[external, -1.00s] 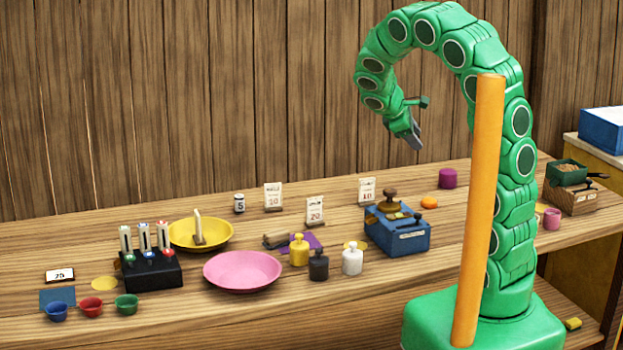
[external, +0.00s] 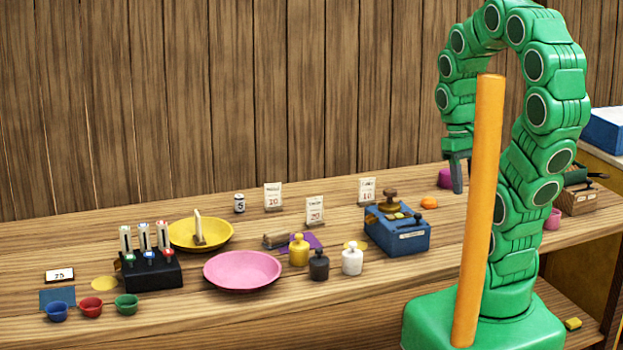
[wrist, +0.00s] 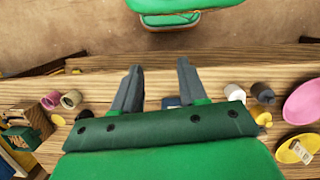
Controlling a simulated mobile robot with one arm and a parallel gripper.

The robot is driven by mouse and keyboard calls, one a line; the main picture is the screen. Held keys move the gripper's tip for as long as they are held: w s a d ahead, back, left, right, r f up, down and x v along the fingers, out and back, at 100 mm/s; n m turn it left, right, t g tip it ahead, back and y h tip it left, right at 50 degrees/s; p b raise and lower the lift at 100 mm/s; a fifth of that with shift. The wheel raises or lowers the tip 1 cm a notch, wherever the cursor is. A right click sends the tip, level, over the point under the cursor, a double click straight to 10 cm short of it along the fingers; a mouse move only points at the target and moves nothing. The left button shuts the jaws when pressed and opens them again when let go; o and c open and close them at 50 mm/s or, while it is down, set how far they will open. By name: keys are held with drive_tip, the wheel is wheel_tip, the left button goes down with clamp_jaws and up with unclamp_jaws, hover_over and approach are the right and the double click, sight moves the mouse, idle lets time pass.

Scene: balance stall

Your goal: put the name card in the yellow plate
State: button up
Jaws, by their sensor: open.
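A pale upright card (external: 198,229) on a small base stands inside the yellow plate (external: 228,235) at the left of the counter. The same card (wrist: 300,151) shows inside the yellow plate (wrist: 284,156) in the wrist view, with print on it too small to read. Similar printed cards on stands are a left one (external: 273,196), a middle one (external: 315,211) and a right one (external: 367,191); I cannot tell which is the name card. My gripper (external: 456,188) points down at the counter's right part, far from the plate. In the wrist view its fingers (wrist: 158,72) are apart and empty.
A pink plate (external: 243,270) and black rack (external: 152,272) stand in front of the yellow plate. Bottles (external: 319,265) and a blue box (external: 398,235) stand mid-counter. A framed 75 card (external: 60,275) lies far left.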

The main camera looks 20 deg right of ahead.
drive_tip(key=shift+s+a+r+m+t+y, duration=0.15)
drive_tip(key=shift+s+a+r+m+t, duration=0.2)
drive_tip(key=shift+s, duration=0.4)
drive_tip(key=shift+s+a+r+m+t+y, duration=0.15)
drive_tip(key=shift+s+a, duration=0.25)
drive_tip(key=shift+s, duration=0.35)
